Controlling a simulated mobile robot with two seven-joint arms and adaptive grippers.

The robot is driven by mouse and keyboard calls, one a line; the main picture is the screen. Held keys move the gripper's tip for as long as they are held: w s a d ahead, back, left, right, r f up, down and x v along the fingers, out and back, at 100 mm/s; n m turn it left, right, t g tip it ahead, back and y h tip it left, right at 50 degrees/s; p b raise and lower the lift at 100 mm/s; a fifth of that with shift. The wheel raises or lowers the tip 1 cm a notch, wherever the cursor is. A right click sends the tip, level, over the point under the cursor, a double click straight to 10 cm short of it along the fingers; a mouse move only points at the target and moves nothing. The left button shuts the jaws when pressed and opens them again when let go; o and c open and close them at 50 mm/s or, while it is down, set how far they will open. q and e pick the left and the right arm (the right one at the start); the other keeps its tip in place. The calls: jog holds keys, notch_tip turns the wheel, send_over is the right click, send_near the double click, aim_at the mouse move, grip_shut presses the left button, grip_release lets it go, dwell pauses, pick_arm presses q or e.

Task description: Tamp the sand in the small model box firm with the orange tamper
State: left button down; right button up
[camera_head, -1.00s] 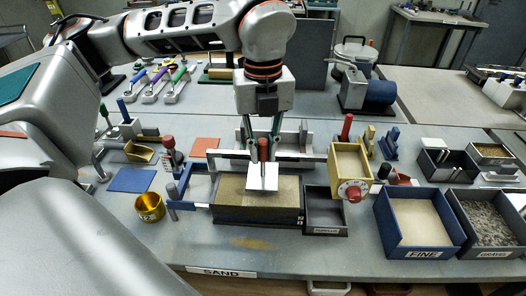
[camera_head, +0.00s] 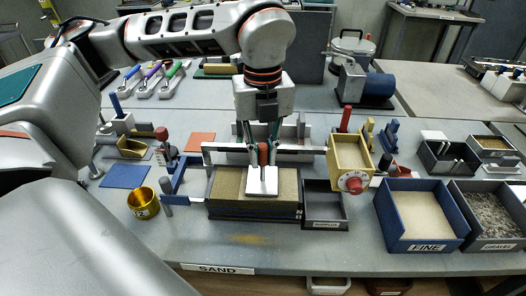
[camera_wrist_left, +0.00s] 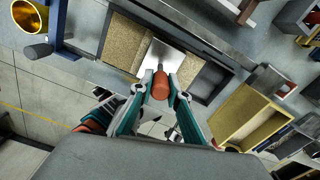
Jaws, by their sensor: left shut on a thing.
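The orange tamper (camera_head: 263,152) has an orange grip and a flat pale square plate. My left gripper (camera_head: 262,148) is shut on its grip and holds it upright over the model box. The model box (camera_head: 255,211) is dark-sided and holds tan sand (camera_head: 228,183), which shows on both sides of the plate. The plate appears at or very near the sand surface; I cannot tell whether it touches. The left wrist view shows the orange grip (camera_wrist_left: 160,86) between the fingers and the plate (camera_wrist_left: 168,58) over the sand (camera_wrist_left: 124,45). My right gripper is not in view.
A dark empty tray (camera_head: 324,206) stands right of the box, and a yellow hopper with a red dial (camera_head: 351,165) stands above it. A blue FINE bin (camera_head: 421,213) and a GRAVEL bin (camera_head: 488,214) are at right. A gold cup (camera_head: 143,203) and blue mat (camera_head: 125,176) lie left.

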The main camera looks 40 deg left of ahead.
pick_arm(q)
jog(key=shift+s+f, duration=0.1)
jog(key=shift+f, duration=0.4)
dwell(2.2)
jog(key=shift+r+p, duration=0.45)
jog(key=shift+r, duration=0.6)
